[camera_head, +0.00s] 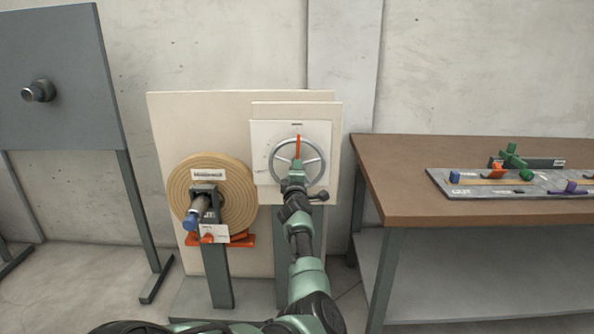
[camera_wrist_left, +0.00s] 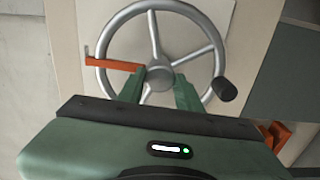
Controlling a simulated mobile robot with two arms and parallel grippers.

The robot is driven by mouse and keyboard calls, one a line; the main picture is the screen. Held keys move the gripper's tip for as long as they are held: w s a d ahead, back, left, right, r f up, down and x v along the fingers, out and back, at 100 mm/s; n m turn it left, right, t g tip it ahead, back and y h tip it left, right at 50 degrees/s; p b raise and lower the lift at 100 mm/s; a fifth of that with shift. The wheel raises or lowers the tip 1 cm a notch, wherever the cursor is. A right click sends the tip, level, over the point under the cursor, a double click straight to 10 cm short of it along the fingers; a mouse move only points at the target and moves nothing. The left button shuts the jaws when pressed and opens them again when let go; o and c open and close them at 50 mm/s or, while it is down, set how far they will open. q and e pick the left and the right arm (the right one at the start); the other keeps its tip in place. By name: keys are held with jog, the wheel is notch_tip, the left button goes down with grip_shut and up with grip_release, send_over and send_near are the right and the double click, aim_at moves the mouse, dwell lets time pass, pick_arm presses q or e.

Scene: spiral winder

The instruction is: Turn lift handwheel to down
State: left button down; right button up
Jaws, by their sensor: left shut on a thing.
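The lift handwheel (camera_head: 322,165) is a grey spoked wheel on a white dial plate (camera_head: 262,140). Its orange pointer (camera_head: 298,146) points up at a small label too small to read. Its dark knob (camera_head: 320,196) is at the lower right of the rim. My left gripper (camera_head: 297,167) reaches the wheel from below and covers part of its middle. In the left wrist view the green fingers (camera_wrist_left: 159,86) are closed in at the hub of the wheel (camera_wrist_left: 126,20), with the pointer (camera_wrist_left: 115,63) to the left and the knob (camera_wrist_left: 224,89) to the right. My right gripper is not in view.
A wound tan roll (camera_head: 235,178) on a spindle with a blue end stands left of the wheel. Orange parts (camera_head: 242,240) sit below it. A brown table (camera_head: 400,180) with a grey board (camera_head: 450,182) is on the right. A grey panel (camera_head: 75,95) stands far left.

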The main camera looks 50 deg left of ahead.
pick_arm(q)
jog(key=shift+n, duration=0.4)
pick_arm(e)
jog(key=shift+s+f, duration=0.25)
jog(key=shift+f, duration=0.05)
pick_arm(q)
jog(key=c, duration=1)
grip_release()
jog(key=shift+o, duration=0.2)
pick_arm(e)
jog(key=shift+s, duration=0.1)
